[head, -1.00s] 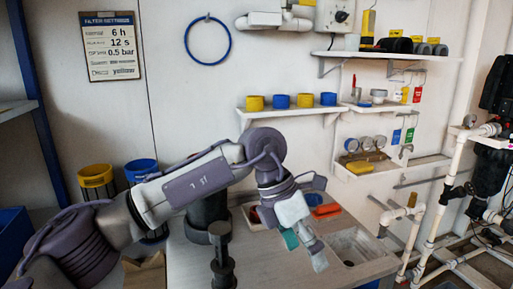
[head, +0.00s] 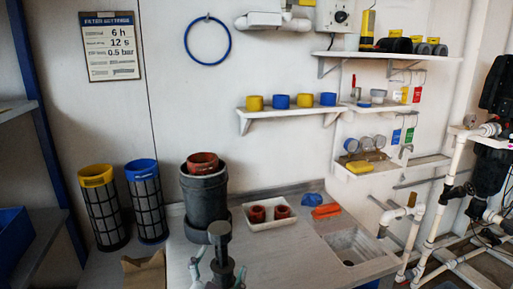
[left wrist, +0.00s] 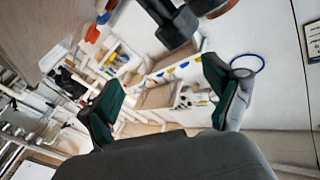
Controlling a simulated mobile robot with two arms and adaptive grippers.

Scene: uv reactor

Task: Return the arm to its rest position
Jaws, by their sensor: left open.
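Most of the left arm is out of the head view. My right gripper is not in view.
A black housing (head: 204,200) with a reddish-brown piece in its top stands on the counter. Yellow-topped (head: 104,210) and blue-topped (head: 147,205) mesh filters stand left of it. A white tray (head: 273,222) holds two reddish-brown pieces. A sink (head: 352,245) is at right.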

